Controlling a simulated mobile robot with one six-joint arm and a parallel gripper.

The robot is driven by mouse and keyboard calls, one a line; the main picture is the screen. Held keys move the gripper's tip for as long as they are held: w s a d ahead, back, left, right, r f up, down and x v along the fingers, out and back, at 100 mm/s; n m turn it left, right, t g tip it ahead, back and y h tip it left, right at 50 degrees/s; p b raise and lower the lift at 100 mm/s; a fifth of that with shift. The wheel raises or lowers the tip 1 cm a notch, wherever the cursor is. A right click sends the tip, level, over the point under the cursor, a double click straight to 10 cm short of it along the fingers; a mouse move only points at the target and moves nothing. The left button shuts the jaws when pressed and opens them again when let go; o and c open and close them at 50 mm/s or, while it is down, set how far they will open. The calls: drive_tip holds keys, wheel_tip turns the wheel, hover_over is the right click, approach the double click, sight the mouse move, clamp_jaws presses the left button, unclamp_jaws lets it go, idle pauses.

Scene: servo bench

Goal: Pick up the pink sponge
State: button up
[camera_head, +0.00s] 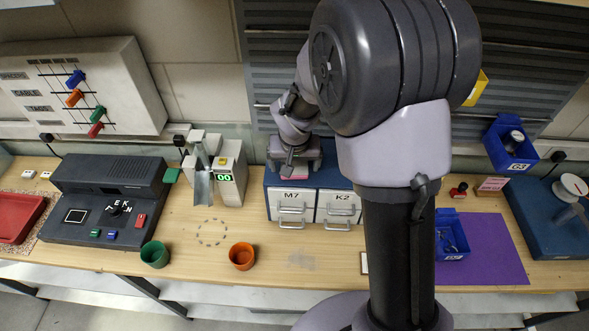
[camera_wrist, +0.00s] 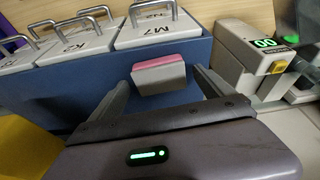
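The pink sponge (camera_wrist: 160,76) is a small block with a pink upper part and a greyish lower part, at the blue drawer cabinet in the wrist view. In the head view only a thin pink strip (camera_head: 294,178) shows below my gripper (camera_head: 292,160). My gripper (camera_wrist: 162,82) is open in the wrist view, one finger on each side of the sponge. A small gap seems to show at each side. Whether the sponge touches the cabinet is hard to tell.
The blue cabinet (camera_wrist: 70,105) has white drawers with metal handles, marked M7 (camera_head: 292,198) and K2 (camera_head: 340,203). A white device with a green display (camera_head: 230,172) stands left of it. Orange (camera_head: 241,256) and green (camera_head: 155,254) cups stand near the bench's front edge.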

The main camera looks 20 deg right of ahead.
sight(294, 163)
drive_tip(key=c, duration=1.3)
drive_tip(key=shift+o, duration=0.2)
drive_tip(key=shift+w+r, duration=0.1)
drive_tip(key=shift+r, duration=0.45)
wheel_tip(294, 163, up, 3)
drive_tip(key=shift+f+p, duration=0.2)
drive_tip(key=shift+p, duration=0.1)
drive_tip(key=s+d, duration=0.4)
drive_tip(key=s, duration=0.3)
drive_tip(key=s+d+r, duration=0.1)
drive_tip(key=s+d, duration=0.3)
drive_tip(key=s, duration=0.3)
drive_tip(key=shift+r, duration=0.15)
